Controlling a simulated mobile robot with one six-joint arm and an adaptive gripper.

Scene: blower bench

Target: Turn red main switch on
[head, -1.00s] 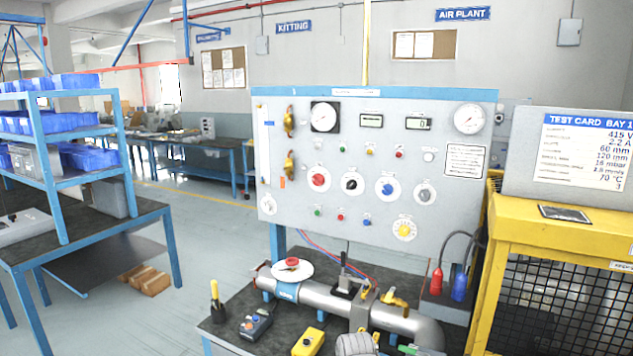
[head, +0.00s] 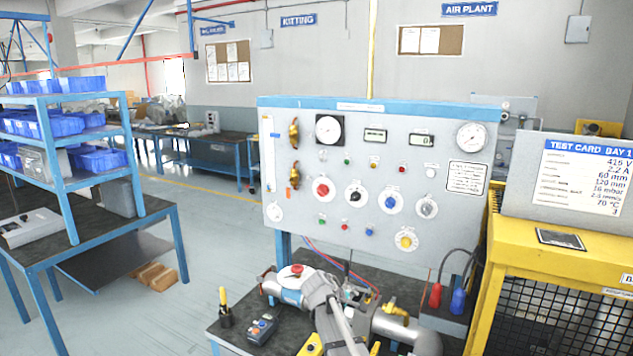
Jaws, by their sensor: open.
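The red switch (head: 322,188) is a round red knob on a pale round plate, at the left of the row of knobs on the upright grey panel (head: 375,260). Its label is too small to read, and I cannot make out its setting. My gripper (head: 322,288) is the grey end of my arm, low in front of the panel and over the bench pipe. It is well below the red switch and apart from it. It is open and holds nothing that I can see. Its fingers are hard to make out.
A black knob (head: 355,190), a blue knob (head: 390,201) and a yellow knob (head: 406,240) are also on the panel. A red-topped round fitting (head: 296,271) sits on the pipe. A yellow mesh cage (head: 560,262) stands right. Blue shelving (head: 68,175) stands left.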

